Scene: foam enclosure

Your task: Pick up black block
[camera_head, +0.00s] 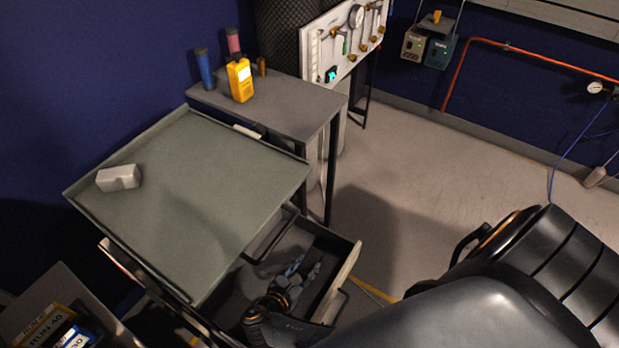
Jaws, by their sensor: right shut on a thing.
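My right gripper (301,275) reaches down into the open drawer (344,275) under the grey-green tray top. Its fingers are shut on a small dark thing, which looks to be the black block, low inside the drawer. The block's outline is hard to tell from the dark fingers and the dark drawer floor. I see no other black block in the open. My left gripper is not in view.
A pale block (118,178) lies on the tray top (200,190). The drawer's walls stand close around the gripper.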

